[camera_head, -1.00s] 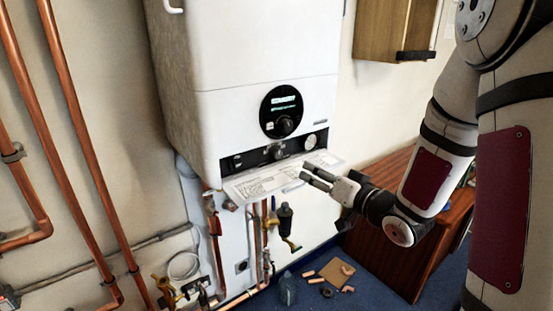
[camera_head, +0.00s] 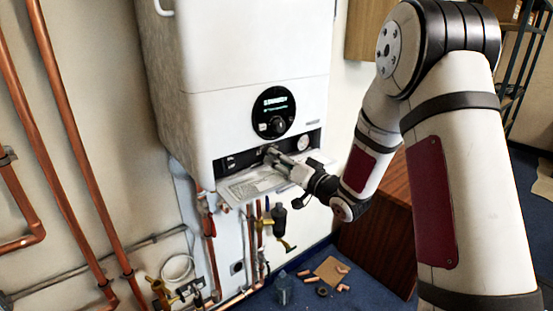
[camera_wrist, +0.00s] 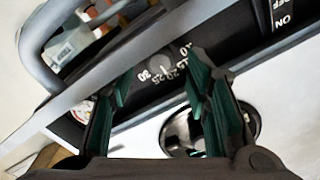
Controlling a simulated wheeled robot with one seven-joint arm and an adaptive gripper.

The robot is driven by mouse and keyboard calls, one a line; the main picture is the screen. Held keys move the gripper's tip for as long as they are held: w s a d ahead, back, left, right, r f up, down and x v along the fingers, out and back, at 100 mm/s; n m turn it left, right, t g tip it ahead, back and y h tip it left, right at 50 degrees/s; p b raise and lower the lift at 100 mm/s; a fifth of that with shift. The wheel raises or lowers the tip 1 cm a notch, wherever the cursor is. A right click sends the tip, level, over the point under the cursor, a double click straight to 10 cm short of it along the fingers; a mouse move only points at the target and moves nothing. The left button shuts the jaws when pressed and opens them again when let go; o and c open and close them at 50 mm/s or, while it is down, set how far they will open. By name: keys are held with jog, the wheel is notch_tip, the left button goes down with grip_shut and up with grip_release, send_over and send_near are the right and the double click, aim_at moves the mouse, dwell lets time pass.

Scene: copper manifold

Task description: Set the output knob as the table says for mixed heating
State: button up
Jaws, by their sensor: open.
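The white boiler (camera_head: 250,110) has a dark lower control strip (camera_head: 232,162). My gripper (camera_head: 271,156) reaches in from the right, its fingertips at the middle of that strip. In the wrist view my gripper (camera_wrist: 158,88) is open, with a dark round knob (camera_wrist: 159,62) beyond and between the fingers. White numbers from 10 to 30 ring part of it, and they appear upside down. I cannot tell if the fingers touch it. The head view largely hides this knob behind the fingers. The printed sheet (camera_head: 253,186) lies on the lowered flap; its text is too small to read.
A round black display (camera_head: 274,108) with its own knob (camera_head: 277,125) sits above the strip. A white gauge (camera_head: 303,142) is at the strip's right. Copper pipes (camera_head: 80,150) run at left, and valves (camera_head: 279,218) hang below. A wooden cabinet (camera_head: 375,235) stands at right.

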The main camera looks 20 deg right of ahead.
jog(key=shift+x, duration=1.1)
grip_shut()
jog(key=shift+n, duration=0.4)
jog(key=n, duration=0.5)
jog(key=shift+d+n, duration=0.1)
jog(key=shift+n, duration=0.3)
grip_release()
